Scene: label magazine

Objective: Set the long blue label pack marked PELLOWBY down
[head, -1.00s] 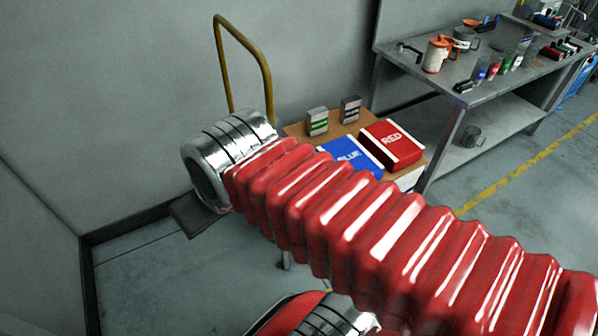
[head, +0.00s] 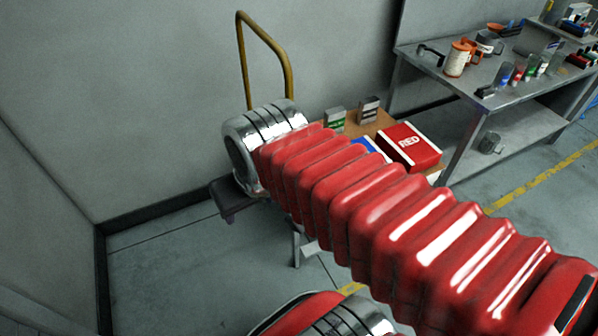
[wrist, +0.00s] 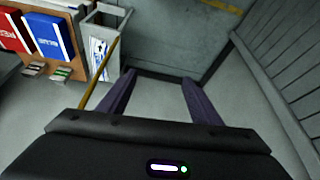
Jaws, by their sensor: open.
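My gripper (wrist: 159,76) is open in the wrist view, with bare grey floor between its two purple fingers. In the head view only a dark part of it shows below my silver wrist. A blue box (wrist: 46,34) with white lettering lies on the brown cart top (wrist: 66,12), left of my gripper. In the head view my red arm hides most of this blue box (head: 372,147). I cannot read PELLOWBY on anything. A grey-white holder (wrist: 119,20) beside the cart top contains a white face with blue marks (wrist: 98,55); I cannot tell what it is.
A red box (head: 408,146) and two small grey packs, one with a green label (head: 335,119), stand on the cart. A brown-yellow handle (head: 243,60) rises behind. A metal workbench (head: 425,62) with cups and bottles stands right. The floor at left is clear.

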